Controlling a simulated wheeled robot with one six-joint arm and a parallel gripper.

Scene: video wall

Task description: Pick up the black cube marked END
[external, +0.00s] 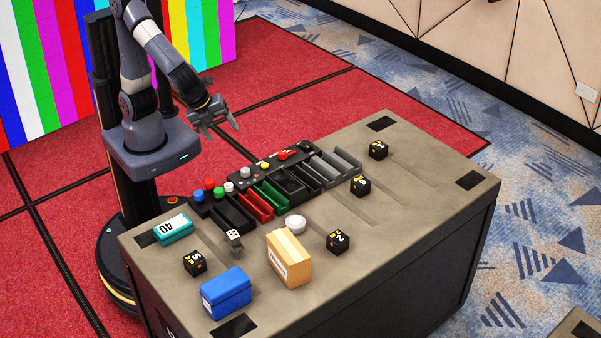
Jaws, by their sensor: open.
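Several black cubes with pale markings stand apart on the grey-brown table. One black cube (378,150) is at the far right and another black cube (360,187) is a little nearer. A third black cube (338,241), marked with what looks like a 2, is at the near right. One more black cube (194,263) is at the near left, its mark perhaps a 5. The marks are too small to tell which reads END. My gripper (222,131) is open and empty, raised beyond the table's far left side, well away from all the cubes.
The table (410,215) also holds a row of open trays (256,205), colored knobs, a white round piece (295,223), a tan box (289,258), a blue box (226,293), a teal box (173,229) and a small grey upright piece (235,241). The table's right side is mostly clear.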

